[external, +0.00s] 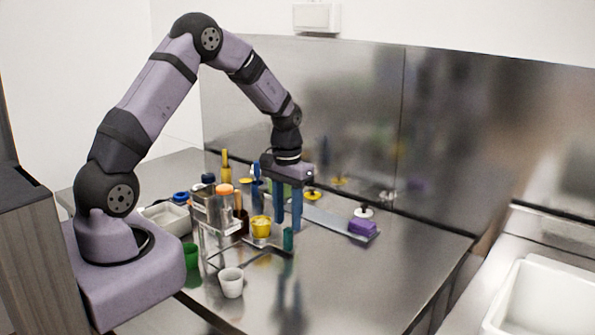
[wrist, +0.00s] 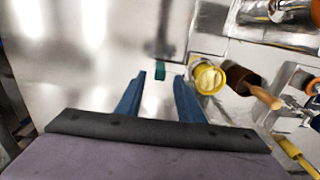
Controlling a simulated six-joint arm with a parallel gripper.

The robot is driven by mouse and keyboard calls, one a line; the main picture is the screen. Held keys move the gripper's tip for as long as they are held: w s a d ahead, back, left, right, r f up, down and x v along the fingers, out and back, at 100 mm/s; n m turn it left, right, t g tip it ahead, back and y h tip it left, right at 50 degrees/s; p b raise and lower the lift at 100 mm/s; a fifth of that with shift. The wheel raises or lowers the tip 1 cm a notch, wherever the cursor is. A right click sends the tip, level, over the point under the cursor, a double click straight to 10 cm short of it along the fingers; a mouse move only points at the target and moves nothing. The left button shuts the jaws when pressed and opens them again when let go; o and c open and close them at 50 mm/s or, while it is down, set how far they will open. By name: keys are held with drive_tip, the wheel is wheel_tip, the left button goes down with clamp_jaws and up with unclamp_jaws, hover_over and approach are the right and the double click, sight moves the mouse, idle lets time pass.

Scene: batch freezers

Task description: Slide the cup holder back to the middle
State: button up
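The cup holder looks like a flat metal plate (external: 262,243) low on the steel counter, with an upright teal tab (external: 288,239) at its right end. A yellow cup (external: 261,227) stands at the plate. My gripper (external: 288,221) points down with its two blue fingers apart and nothing visible held between them. In the wrist view, the teal tab (wrist: 160,72) shows between and just beyond the fingertips (wrist: 158,79). The yellow cup (wrist: 208,79) is just right of the right finger. I cannot tell whether a finger touches the tab.
A white cup (external: 231,283) and a green cup (external: 191,257) stand at the front left. Metal containers (external: 213,211) and bottles crowd the left. A purple block (external: 362,228) sits on a rail to the right. The right front counter is clear; a steel wall stands behind.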

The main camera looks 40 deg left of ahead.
drive_tip(key=shift+r, duration=1.3)
